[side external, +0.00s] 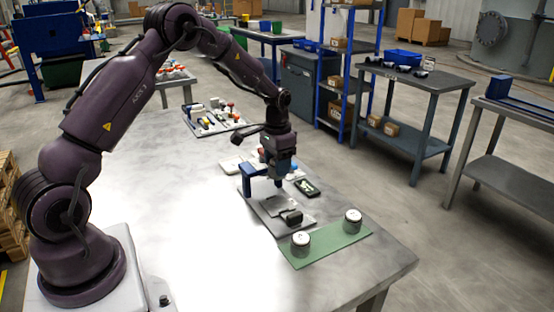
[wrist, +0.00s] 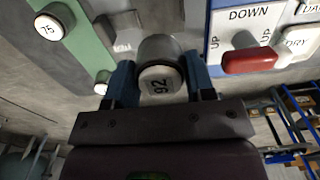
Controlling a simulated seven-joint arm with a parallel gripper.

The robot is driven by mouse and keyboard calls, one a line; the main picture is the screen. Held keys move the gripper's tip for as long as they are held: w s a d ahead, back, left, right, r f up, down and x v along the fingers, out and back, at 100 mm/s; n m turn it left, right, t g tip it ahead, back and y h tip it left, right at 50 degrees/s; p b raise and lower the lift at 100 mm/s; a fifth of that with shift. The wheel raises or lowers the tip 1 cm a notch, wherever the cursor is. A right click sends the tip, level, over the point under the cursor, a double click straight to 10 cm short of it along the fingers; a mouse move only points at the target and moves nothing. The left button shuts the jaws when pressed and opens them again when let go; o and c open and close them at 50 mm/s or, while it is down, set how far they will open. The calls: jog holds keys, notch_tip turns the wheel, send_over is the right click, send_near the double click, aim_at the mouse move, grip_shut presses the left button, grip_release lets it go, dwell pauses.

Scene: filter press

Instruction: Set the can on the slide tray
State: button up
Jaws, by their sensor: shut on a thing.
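My gripper (wrist: 160,85) is shut on a can with a grey body and a white round end marked 92 (wrist: 158,86); a blue finger lies on each side of it. In the side view my gripper (side external: 279,182) points down above a grey plate, and the held can is hard to make out there. The grey plate (side external: 272,207), which looks like the slide tray, lies on the table with a dark block (side external: 291,217) at its near end. I cannot tell whether the held can touches anything below.
A green mat (side external: 325,246) holds two white-topped cans, one near (side external: 300,243) and one far (side external: 352,221). A blue upright (side external: 247,178) stands close left of my gripper. The wrist view shows an UP/DOWN panel (wrist: 240,18) with a red handle (wrist: 250,60). The front table area is clear.

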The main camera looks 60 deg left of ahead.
jog(key=shift+f, duration=4.45)
jog(key=shift+f, duration=0.35)
jog(key=o, duration=1)
jog(key=shift+o, duration=0.2)
jog(key=shift+r, duration=3.8)
